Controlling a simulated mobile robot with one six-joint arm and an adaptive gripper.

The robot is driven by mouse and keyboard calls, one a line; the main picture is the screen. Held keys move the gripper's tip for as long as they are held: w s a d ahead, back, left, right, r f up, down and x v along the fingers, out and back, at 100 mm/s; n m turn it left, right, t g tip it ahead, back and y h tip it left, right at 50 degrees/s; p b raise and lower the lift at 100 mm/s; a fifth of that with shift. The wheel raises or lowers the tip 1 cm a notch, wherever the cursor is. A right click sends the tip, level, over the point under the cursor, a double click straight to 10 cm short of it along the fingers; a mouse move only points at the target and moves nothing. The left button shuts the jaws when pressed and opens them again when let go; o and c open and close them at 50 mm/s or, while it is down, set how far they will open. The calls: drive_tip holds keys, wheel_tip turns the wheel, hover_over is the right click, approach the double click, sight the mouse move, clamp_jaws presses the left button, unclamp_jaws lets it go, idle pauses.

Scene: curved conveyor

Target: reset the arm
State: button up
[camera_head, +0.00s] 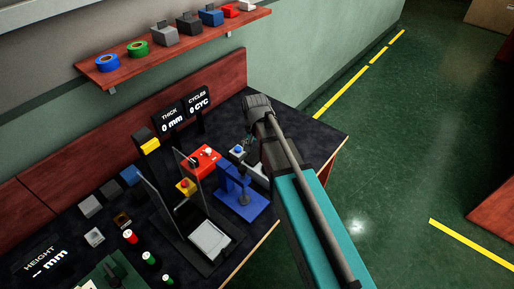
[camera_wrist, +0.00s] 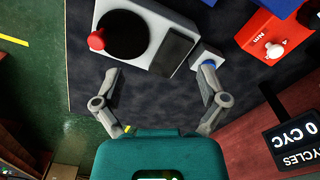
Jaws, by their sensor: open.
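My arm (camera_head: 300,210) reaches in from the lower right of the head view, over the right end of the dark bench. My gripper (camera_wrist: 160,74) shows in the wrist view with its two grey fingers spread wide and nothing between them. It is above the dark bench top, and how high cannot be told. In the head view the arm largely hides the gripper. In the wrist view, a small box with a blue button (camera_wrist: 208,64) appears close to the right fingertip; contact cannot be told.
A pale device with a red knob (camera_wrist: 97,40) lies ahead of the fingers. A red box (camera_head: 202,161) and blue stand (camera_head: 240,197) are left of my arm. The cycles display (camera_head: 199,102) stands behind. A shelf (camera_head: 152,61) holds tape rolls and blocks. Green floor (camera_head: 385,150) is open at right.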

drive_tip(key=shift+s+d, duration=0.1)
drive_tip(key=shift+d, duration=0.15)
idle(0.4)
drive_tip(key=s+d+n, duration=0.2)
drive_tip(key=s+d, duration=0.9)
drive_tip(key=d, duration=0.5)
drive_tip(key=shift+s, duration=0.15)
idle(0.6)
